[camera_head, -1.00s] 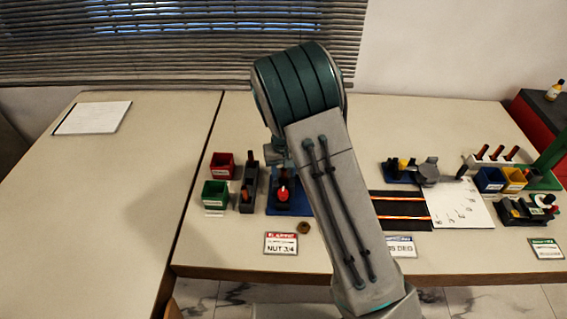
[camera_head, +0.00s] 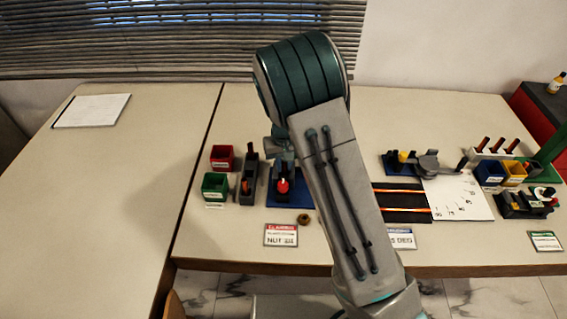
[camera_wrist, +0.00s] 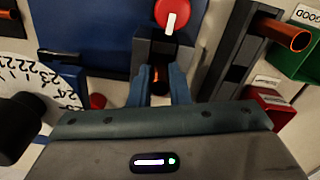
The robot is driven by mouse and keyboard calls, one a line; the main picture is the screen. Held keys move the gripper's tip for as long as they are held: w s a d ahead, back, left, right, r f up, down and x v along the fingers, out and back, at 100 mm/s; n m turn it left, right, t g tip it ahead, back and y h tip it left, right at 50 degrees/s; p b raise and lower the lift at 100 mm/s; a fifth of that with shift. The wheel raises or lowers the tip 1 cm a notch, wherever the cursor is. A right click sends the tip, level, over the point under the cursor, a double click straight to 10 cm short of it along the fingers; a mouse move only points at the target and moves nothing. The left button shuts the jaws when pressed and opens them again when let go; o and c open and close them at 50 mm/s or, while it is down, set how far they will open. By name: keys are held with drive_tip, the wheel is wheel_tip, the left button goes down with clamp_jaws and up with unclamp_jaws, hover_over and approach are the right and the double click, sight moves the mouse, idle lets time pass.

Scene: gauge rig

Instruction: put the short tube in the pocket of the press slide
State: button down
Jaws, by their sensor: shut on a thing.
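The press (camera_head: 283,185) stands on a blue base plate (camera_head: 309,201) and has a round red knob; the red knob with its white bar (camera_wrist: 172,14) also shows in the wrist view. My gripper (camera_wrist: 161,84) is at the dark body of the press, just below the knob in the wrist view. Its blue-grey fingers are shut on the short tube (camera_wrist: 160,76), a small dark and orange piece between them. The tube's lower end and the pocket are hidden, so I cannot tell whether it is seated. In the head view my arm covers part of the gripper.
A dark grey rack (camera_head: 249,181) holding an orange-ended tube (camera_wrist: 285,34) is beside the press. A red bin (camera_head: 221,157) and a green bin (camera_head: 215,186) stand beyond it. A brown ring (camera_head: 304,219) lies in front. The table to the left is mostly clear.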

drive_tip(key=c, duration=1.3)
unclamp_jaws()
drive_tip(key=shift+r, duration=0.1)
wheel_tip(320, 180, up, 14)
drive_tip(key=shift+f+b, duration=0.2)
drive_tip(key=shift+b, duration=0.45)
drive_tip(key=s+d+r+m+t+y, duration=0.1)
drive_tip(key=s+d+r, duration=0.6)
drive_tip(key=s+d, duration=0.45)
drive_tip(key=s, duration=0.4)
drive_tip(key=s+d+m+t, duration=0.1)
drive_tip(key=s+d, duration=0.1)
drive_tip(key=s, duration=0.3)
drive_tip(key=s+d+t+h, duration=0.1)
drive_tip(key=s+d, duration=0.1)
drive_tip(key=s, duration=0.3)
drive_tip(key=shift+m, duration=0.3)
